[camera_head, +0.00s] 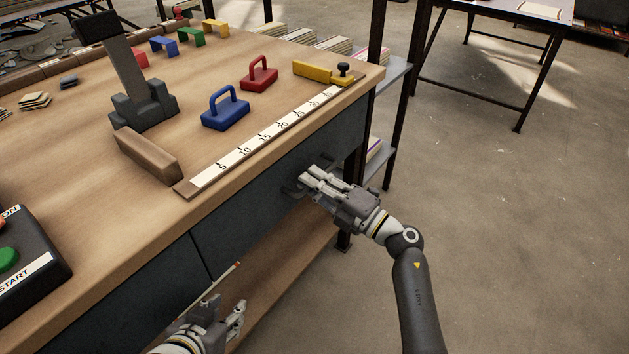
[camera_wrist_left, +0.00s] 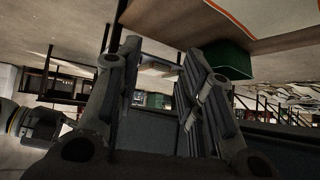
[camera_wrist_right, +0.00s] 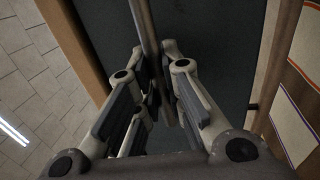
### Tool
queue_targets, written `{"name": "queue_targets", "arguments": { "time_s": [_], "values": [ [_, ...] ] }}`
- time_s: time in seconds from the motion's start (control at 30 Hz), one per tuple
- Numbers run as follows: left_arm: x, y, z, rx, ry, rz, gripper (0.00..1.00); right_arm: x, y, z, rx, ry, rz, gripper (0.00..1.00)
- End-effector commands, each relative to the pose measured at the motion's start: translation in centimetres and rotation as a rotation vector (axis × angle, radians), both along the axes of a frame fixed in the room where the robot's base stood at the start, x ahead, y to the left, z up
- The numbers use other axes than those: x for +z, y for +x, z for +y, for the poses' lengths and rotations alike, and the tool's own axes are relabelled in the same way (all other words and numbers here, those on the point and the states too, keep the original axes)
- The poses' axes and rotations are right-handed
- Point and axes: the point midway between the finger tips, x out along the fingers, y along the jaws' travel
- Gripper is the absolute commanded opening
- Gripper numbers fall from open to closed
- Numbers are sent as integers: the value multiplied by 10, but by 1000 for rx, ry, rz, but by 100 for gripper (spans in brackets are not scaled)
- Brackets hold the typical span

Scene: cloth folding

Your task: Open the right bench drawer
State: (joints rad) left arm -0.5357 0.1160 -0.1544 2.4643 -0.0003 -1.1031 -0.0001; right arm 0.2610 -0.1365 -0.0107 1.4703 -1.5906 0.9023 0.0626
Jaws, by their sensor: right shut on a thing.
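The right bench drawer (camera_head: 240,222) has a dark grey front under the wooden top and looks flush with the bench, so closed. Its dark handle (camera_head: 290,190) is mostly covered by my right gripper (camera_head: 312,180), which is shut on it. In the right wrist view the handle bar (camera_wrist_right: 144,25) runs between the fingers of my right gripper (camera_wrist_right: 158,90), with the dark drawer front (camera_wrist_right: 215,45) behind. My left gripper (camera_head: 238,312) is low at the bench's front left of the right one, apart from the drawer handle; its fingers (camera_wrist_left: 150,75) are spread.
On the bench (camera_head: 90,220) are a ruler strip (camera_head: 265,138), blue (camera_head: 226,112) and red (camera_head: 259,78) handled blocks, a yellow tool (camera_head: 315,72) and a brown block (camera_head: 147,155).

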Motion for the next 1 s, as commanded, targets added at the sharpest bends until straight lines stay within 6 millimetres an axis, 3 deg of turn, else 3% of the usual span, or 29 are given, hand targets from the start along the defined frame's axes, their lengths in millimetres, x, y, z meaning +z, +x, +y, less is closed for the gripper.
{"name": "queue_targets", "arguments": {
  "time_s": [0.4,0.63,0.83,1.0],
  "values": [
    [-1,-4,1,2,5,25,36,-1,-3,-4,0,-2,2,0],
    [-21,-42,14,17,48,225,36,0,-15,-21,0,-6,3,0],
    [-35,-101,32,39,103,495,36,0,-35,-48,0,-6,5,0],
    [-26,-101,32,39,104,497,36,0,-53,-72,1,-7,5,0]
  ]
}}
